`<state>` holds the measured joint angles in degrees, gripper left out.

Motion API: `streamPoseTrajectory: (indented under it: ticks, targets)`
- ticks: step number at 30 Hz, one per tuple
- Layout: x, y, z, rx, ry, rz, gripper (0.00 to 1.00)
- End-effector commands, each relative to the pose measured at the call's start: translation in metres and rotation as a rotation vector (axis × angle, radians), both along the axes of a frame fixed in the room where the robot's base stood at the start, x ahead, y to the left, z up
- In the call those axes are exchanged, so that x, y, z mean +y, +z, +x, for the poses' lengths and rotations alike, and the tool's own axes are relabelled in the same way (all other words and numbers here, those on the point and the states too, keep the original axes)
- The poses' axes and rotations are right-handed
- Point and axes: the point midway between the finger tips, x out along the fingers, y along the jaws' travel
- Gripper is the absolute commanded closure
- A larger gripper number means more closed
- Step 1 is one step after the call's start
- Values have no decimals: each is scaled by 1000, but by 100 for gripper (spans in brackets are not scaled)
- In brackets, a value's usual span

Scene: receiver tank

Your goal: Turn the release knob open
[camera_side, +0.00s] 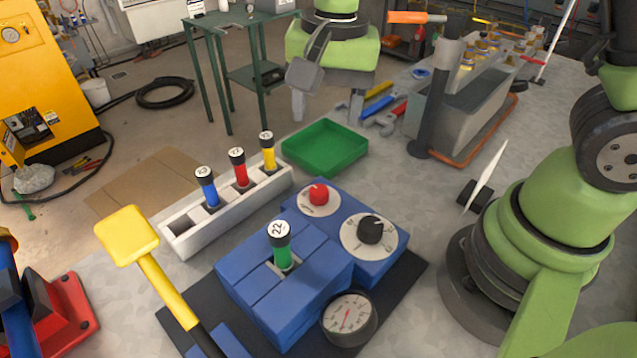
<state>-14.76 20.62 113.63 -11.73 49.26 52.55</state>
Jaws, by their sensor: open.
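A blue tank block (237,275) stands on a dark mat in the lower middle. On its raised right part are two knobs on white dials: a small red knob (319,194) and a larger black knob (371,229). I cannot tell from the picture which is the release knob. A green cylinder (281,250) with a black cap marked 22 stands upright in the block. A round pressure gauge (348,316) sits at its front. My gripper (328,116) is at the top middle, open and empty, fingers pointing down, beyond the green tray and well apart from the knobs.
A white rack (180,240) holds blue, red and yellow cylinders. A yellow-ended lever (127,236) rises at the left front. An empty green tray (325,148) lies behind the block. A grey bin (460,110) and dark post (433,105) stand at the back right.

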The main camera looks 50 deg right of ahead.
Motion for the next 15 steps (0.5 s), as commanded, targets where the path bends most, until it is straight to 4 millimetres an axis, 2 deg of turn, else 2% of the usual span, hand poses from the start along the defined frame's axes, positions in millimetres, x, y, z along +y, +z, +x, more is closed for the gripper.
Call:
streamPoseTrajectory:
  ticks: [1, 3, 11, 15]
  targets:
    - [4, -14, 3, 32, -19, -15, 42]
    - [7, -26, 6, 59, -48, -30, 42]
    - [11, -51, 9, 88, -83, -49, 42]
    - [10, -74, 7, 90, -83, -49, 42]
